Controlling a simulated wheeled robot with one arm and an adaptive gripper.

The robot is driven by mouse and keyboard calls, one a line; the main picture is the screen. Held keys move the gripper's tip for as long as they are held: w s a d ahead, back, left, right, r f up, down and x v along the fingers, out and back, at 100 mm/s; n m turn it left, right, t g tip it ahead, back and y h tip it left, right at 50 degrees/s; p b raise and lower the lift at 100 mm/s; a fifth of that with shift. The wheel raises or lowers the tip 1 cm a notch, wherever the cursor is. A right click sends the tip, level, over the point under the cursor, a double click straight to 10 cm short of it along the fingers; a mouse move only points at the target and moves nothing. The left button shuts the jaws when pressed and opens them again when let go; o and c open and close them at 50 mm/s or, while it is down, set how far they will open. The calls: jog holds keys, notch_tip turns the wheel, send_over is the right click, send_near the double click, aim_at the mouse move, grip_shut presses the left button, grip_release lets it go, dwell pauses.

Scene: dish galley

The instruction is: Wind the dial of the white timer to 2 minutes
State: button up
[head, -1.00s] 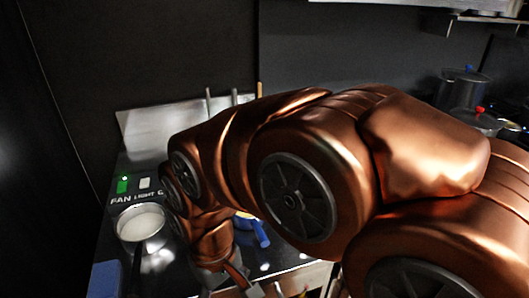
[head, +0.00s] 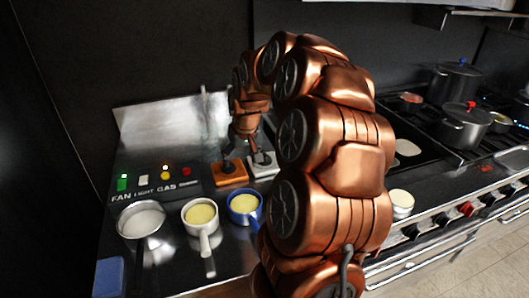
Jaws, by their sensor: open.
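The white timer (head: 262,170) sits on the dark counter near the steel back panel, close beside an orange timer (head: 229,173) on its left. My gripper (head: 246,155) is open and empty, pointing down above the timers. Its fingers are spread, one toward the orange timer and one toward the white one. The dark shapes over both timers are small, and I cannot tell finger from dial or whether they touch. The white timer's dial reading is too small to make out.
Buttons marked FAN, LIGHT and GAS (head: 150,190) are at left. Pots, including a red-knobbed one (head: 466,127), stand on the stove at right.

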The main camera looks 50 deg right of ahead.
jog(key=m+h, duration=0.1)
jog(key=m, duration=0.1)
send_near(265, 153)
notch_tip(265, 153, down, 3)
jog(key=shift+t, duration=0.3)
jog(key=shift+p+x, duration=1.75)
jog(key=shift+x, duration=2)
jog(key=shift+w+d+r, duration=0.1)
jog(key=shift+w+d, duration=0.05)
jog(key=c, duration=1.2)
